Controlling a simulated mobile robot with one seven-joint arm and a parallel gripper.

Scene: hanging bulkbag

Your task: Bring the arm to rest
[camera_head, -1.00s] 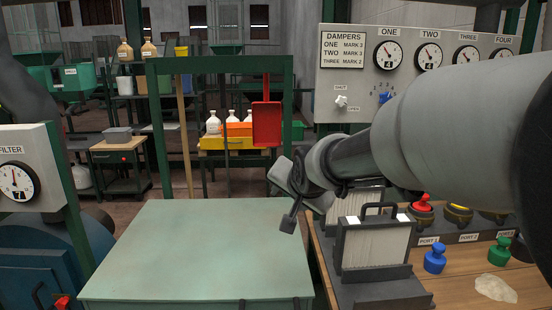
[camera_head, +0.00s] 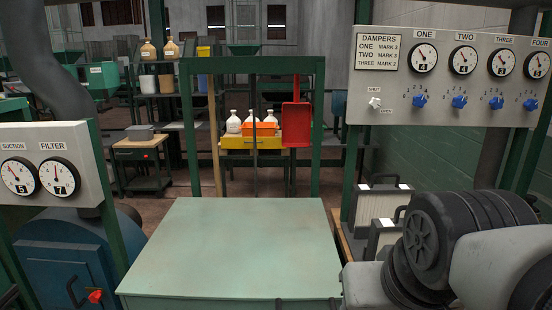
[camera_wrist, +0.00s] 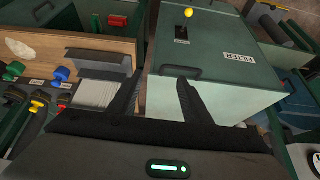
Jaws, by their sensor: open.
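My gripper (camera_wrist: 157,90) shows in the wrist view, with its two dark fingers apart and nothing between them. Beyond the fingertips is a green cabinet (camera_wrist: 205,50) with a white label, a dark handle and a yellow knob. In the head view my arm is folded at the lower right; my gripper is not visible there.
A pale green table (camera_head: 230,245) stands clear in front. The dampers panel (camera_head: 450,75) is at upper right, above handled filter cases (camera_head: 378,205). A suction and filter gauge panel (camera_head: 55,170) is at left. A red scoop (camera_head: 296,125) hangs on the green frame.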

